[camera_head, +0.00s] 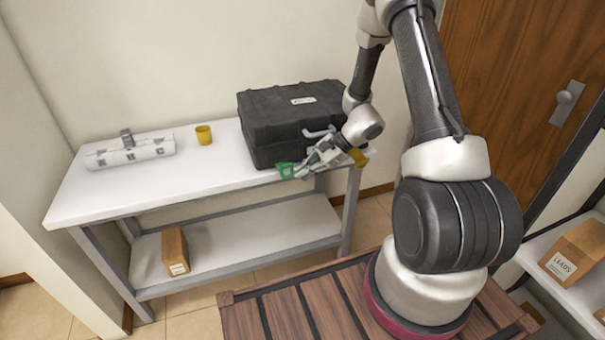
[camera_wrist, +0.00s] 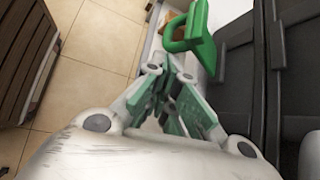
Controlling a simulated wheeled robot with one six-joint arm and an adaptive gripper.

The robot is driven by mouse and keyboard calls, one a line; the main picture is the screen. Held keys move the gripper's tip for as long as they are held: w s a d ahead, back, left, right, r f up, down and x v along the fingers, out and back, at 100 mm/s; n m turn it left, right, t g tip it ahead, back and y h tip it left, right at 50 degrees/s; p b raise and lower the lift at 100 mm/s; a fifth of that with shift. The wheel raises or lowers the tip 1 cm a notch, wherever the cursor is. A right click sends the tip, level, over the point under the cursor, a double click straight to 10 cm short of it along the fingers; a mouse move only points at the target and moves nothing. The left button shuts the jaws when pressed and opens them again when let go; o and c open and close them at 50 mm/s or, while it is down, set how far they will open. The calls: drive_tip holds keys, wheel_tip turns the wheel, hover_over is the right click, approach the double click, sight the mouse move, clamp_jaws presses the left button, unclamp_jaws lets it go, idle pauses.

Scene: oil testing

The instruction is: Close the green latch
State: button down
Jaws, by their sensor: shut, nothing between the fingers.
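The green latch (camera_head: 286,170) is on the front of a closed black case (camera_head: 292,120) near its left end. In the wrist view the green latch (camera_wrist: 192,38) is a loop-shaped piece standing out from the case side (camera_wrist: 240,75). My gripper (camera_head: 303,169) is just right of the latch in the head view, low in front of the case. In the wrist view my gripper (camera_wrist: 170,78) has its fingers together, with nothing between them, just below the latch. I cannot tell whether they touch it.
The case stands on the right end of a white table (camera_head: 215,172). A cardboard box (camera_head: 175,251) sits on the lower shelf.

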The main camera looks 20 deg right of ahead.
drive_tip(key=shift+w+r, duration=0.3)
drive_tip(key=shift+r, duration=0.7)
drive_tip(key=shift+w+r, duration=0.25)
drive_tip(key=shift+r, duration=1.7)
drive_tip(key=v, duration=1.2)
